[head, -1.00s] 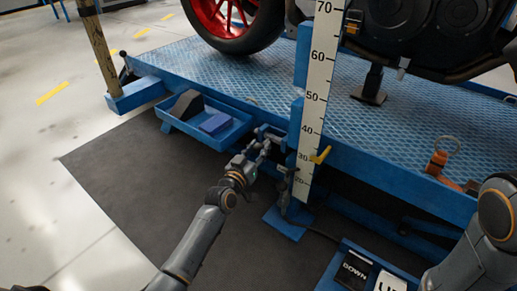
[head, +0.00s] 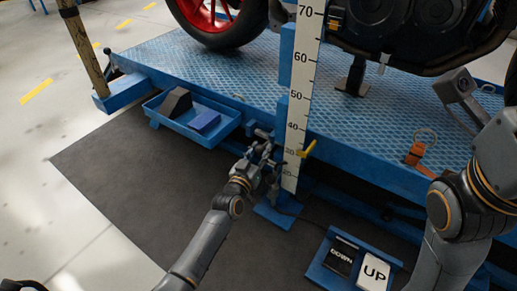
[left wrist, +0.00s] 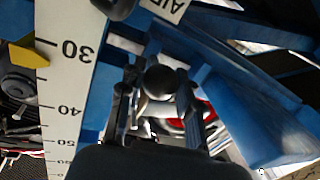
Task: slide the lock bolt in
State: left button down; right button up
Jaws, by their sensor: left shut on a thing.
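The lock bolt's dark round knob (left wrist: 160,81) shows in the left wrist view, between the fingers of my left gripper (left wrist: 158,95). In the head view my left gripper (head: 263,152) is at the blue deck's front edge, just left of the white height scale (head: 296,125). It is shut on the knob. The bolt's shaft and its hole are mostly hidden by the gripper, so I cannot tell how far in the bolt sits.
A yellow pointer (head: 307,149) sticks out at the scale. A blue tray (head: 162,118) with dark blocks hangs left of the gripper. A pedal box with DOWN and UP (head: 374,272) pedals stands on the floor. An orange strap (head: 415,153) lies on the deck (head: 370,130).

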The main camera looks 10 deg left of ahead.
pick_arm(q)
jog(key=c, duration=0.9)
grip_release()
jog(key=shift+s+d, duration=0.1)
jog(key=shift+d, duration=0.25)
jog(key=shift+s+a, duration=0.2)
jog(key=shift+s, duration=0.4)
jog(key=s, duration=0.3)
jog(key=s+a, duration=0.1)
jog(key=s, duration=0.6)
jog(key=shift+s+a, duration=0.25)
jog(key=shift+s, duration=0.1)
jog(key=shift+r, duration=0.1)
